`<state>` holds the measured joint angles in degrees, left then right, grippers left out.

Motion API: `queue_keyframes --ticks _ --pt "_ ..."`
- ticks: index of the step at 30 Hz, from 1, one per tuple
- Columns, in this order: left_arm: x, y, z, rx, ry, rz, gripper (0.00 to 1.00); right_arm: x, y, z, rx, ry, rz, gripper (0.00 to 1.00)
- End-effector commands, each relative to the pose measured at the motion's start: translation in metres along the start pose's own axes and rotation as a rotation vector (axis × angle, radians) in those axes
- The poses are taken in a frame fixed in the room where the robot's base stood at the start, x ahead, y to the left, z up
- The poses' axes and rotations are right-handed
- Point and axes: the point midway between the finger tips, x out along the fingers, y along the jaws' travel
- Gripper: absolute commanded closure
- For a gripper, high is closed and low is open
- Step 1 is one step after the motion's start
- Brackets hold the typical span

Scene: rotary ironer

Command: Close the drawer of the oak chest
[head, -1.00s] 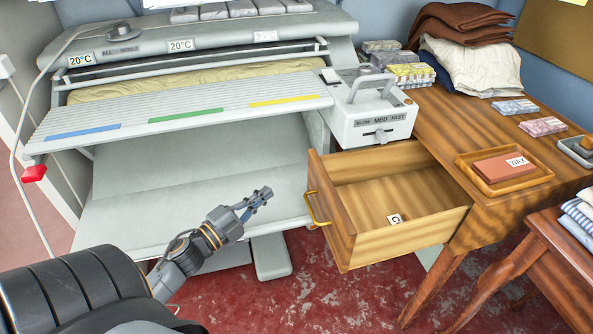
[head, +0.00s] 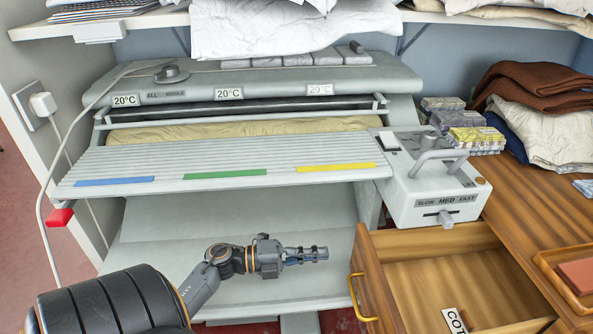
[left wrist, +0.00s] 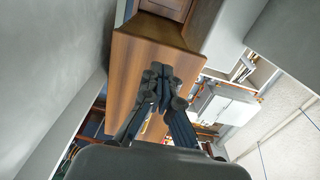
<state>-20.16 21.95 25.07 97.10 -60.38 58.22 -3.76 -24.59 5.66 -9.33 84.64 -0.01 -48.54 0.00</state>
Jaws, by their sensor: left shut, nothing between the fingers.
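The oak chest's drawer (head: 455,275) stands pulled out, its inside open to view, with a label card lying in it. Its front panel (head: 372,285) faces left and carries a brass handle (head: 355,298). My left gripper (head: 322,254) is shut and empty, a little left of the drawer front and above the handle's height in the picture, apart from it. In the left wrist view my left gripper (left wrist: 158,80) shows shut in front of a brown wooden panel (left wrist: 140,62). My right gripper is not in view.
The rotary ironer (head: 220,165) fills the left and middle, its slatted board above my left gripper. A grey control box (head: 435,190) stands above the drawer. Folded cloths (head: 535,90) and a wooden tray (head: 550,270) lie on the chest top.

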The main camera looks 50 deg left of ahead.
Motion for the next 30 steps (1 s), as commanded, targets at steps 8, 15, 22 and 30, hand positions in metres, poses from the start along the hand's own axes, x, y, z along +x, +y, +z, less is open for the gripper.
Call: queue_keyframes --ticks 8,15,22,30 --pt "0.048 -0.001 0.001 -0.001 -0.002 -0.002 1.0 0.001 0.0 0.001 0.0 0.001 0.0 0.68" --pt "0.061 0.0 0.0 -0.001 -0.001 0.0 1.0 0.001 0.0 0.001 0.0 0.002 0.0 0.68" --pt "0.061 0.0 0.0 -0.002 -0.001 0.0 1.0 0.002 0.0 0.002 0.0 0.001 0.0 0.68" --pt "0.069 -0.001 0.0 -0.002 -0.001 -0.001 1.0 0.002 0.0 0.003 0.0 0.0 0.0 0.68"
